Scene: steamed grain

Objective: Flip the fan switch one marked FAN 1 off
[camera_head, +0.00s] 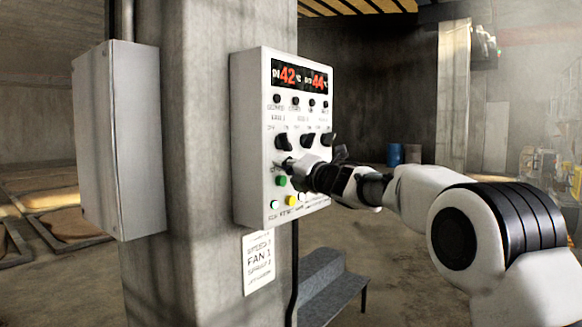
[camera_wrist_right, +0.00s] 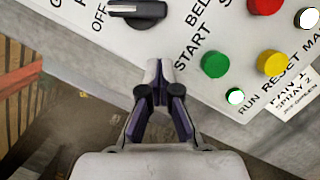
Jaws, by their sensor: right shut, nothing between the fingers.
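The white control panel (camera_head: 250,150) is fixed to the concrete pillar. Several black rotary knobs sit in a row on it. The leftmost knob (camera_head: 284,142) is under a small label that seems to read FAN 1. My right gripper (camera_head: 289,165) is shut and empty at the panel, just below that knob. In the right wrist view its closed fingertips (camera_wrist_right: 156,68) point at the panel, below a black knob (camera_wrist_right: 138,10) with OFF printed to its left. I cannot tell whether the tips touch the panel. The gripper and wrist hide part of the lower panel. My left gripper is not in view.
Green (camera_wrist_right: 215,64), red (camera_wrist_right: 265,6) and yellow (camera_wrist_right: 271,63) buttons lie right of the fingertips. A note with FAN 1 on it (camera_head: 258,262) hangs below the panel. A grey box (camera_head: 135,140) juts out on the pillar's left. Open floor lies behind.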

